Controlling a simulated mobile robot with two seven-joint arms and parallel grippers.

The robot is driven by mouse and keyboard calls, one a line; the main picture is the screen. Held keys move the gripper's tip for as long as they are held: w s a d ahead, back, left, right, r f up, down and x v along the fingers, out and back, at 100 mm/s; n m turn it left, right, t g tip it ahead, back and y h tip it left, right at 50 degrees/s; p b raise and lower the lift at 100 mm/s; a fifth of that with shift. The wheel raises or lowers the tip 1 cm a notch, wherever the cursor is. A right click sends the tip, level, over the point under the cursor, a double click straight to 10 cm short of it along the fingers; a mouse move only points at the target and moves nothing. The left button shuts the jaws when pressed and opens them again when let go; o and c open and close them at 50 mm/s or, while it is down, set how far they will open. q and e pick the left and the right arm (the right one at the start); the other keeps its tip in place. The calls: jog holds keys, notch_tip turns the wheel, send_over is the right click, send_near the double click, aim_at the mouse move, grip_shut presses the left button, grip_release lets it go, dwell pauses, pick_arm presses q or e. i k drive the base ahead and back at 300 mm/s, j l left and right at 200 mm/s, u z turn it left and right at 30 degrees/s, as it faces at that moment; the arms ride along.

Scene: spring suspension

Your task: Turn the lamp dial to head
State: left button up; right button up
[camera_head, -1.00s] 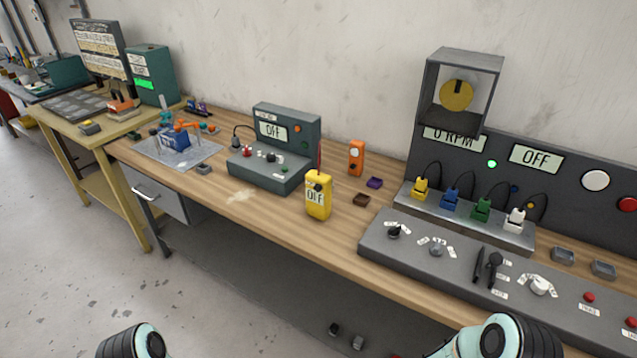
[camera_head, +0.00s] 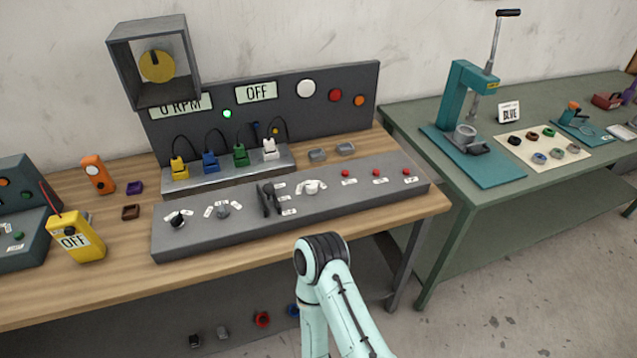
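A long grey control panel (camera_head: 345,209) lies on the wooden bench. On its top are a black dial (camera_head: 177,221), a grey dial (camera_head: 222,210) and a white dial (camera_head: 311,187), each with small labels around it. The labels are too small to read, so I cannot tell which dial is the lamp dial. Part of my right arm stands in front of the bench at the lower middle, apart from the dials. Neither gripper shows.
Dark levers (camera_head: 268,198) stand between the grey and white dials. Red buttons (camera_head: 376,173) line the panel's right part. Behind are colored plugs (camera_head: 210,162), an OFF display (camera_head: 255,92) and a boxed yellow disc (camera_head: 156,66). A yellow meter (camera_head: 75,238) stands left; a green table (camera_head: 460,207) stands right.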

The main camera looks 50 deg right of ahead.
aim_at(312, 187)
jog(key=z, duration=1.5)
